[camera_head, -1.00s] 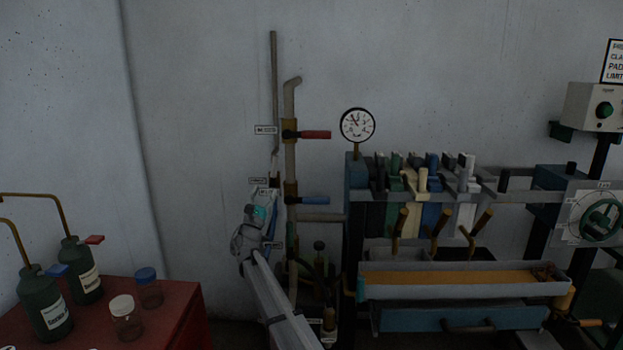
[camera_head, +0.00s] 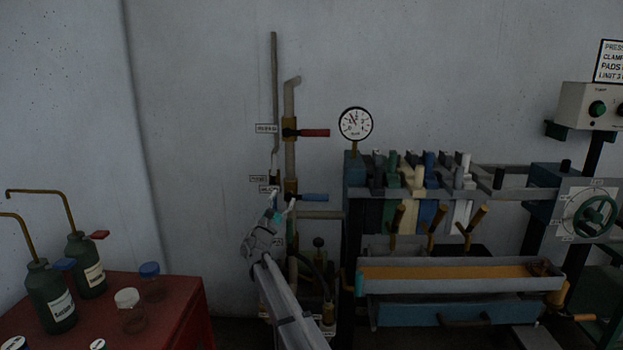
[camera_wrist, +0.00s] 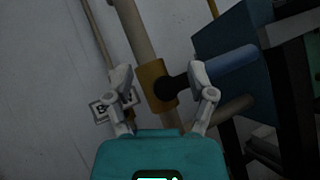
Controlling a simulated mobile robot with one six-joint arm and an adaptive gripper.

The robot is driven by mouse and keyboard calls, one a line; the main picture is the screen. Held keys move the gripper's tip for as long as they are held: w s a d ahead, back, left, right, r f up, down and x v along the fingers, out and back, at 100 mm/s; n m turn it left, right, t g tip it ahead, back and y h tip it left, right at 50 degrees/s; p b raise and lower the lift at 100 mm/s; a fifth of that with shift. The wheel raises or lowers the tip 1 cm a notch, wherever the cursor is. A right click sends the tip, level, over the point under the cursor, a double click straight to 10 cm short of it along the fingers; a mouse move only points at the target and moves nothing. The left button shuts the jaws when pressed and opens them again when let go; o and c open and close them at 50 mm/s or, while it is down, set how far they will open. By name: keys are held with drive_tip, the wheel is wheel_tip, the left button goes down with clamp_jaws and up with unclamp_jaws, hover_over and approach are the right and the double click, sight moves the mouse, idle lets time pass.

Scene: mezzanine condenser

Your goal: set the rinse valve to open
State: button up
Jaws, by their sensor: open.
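Two valves sit on a vertical pipe against the wall. The upper one has a red lever (camera_head: 314,132) and the lower one a blue lever (camera_head: 314,197); both levers point right, across the pipe. The small labels are too blurred to show which valve is the rinse valve. My gripper (camera_head: 282,198) is open and empty, just in front of and beside the lower valve. In the wrist view my gripper (camera_wrist: 160,72) faces the brass valve body (camera_wrist: 153,80). The blue lever (camera_wrist: 236,59) runs right from a black hub, partly hidden behind my right finger. Contact cannot be told.
A wall label (camera_wrist: 100,112) is partly hidden by my left finger. A blue press frame (camera_wrist: 225,45) stands close to the right of the lever. A pressure gauge (camera_head: 355,123) is above it. A red cabinet (camera_head: 185,300) with bottles and jars stands at lower left.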

drive_tip(key=s+d+f+m+g+h, duration=0.1)
drive_tip(key=s+d+f+m+g, duration=0.25)
drive_tip(key=d, duration=0.25)
drive_tip(key=s+d+f+m+g, duration=0.2)
drive_tip(key=d+m+g, duration=0.15)
drive_tip(key=d, duration=0.25)
drive_tip(key=s+d+f+m+g+h, duration=0.1)
drive_tip(key=s+d+f+m+g, duration=0.2)
drive_tip(key=d, duration=0.4)
drive_tip(key=s+d+f+m+g+y, duration=0.4)
drive_tip(key=s+d+f+m+g, duration=0.15)
drive_tip(key=s+f, duration=0.4)
drive_tip(key=s+d+f+m+g+y, duration=0.4)
drive_tip(key=s+d+f+m, duration=0.15)
drive_tip(key=s+f, duration=0.35)
drive_tip(key=s+a+f+m+g+y, duration=0.1)
drive_tip(key=s+a+m+y, duration=0.15)
drive_tip(key=s, duration=0.45)
drive_tip(key=s+a+f+m+g+y, duration=0.1)
drive_tip(key=s+f+m+y, duration=0.1)
drive_tip(key=s+y, duration=0.35)
wheel_tip(320, 180, up, 16)
drive_tip(key=s+h+p, duration=0.1)
drive_tip(key=p, duration=1.4)
drive_tip(key=shift+s+a, duration=0.15)
drive_tip(key=shift+s, duration=0.05)
drive_tip(key=shift+f, duration=0.1)
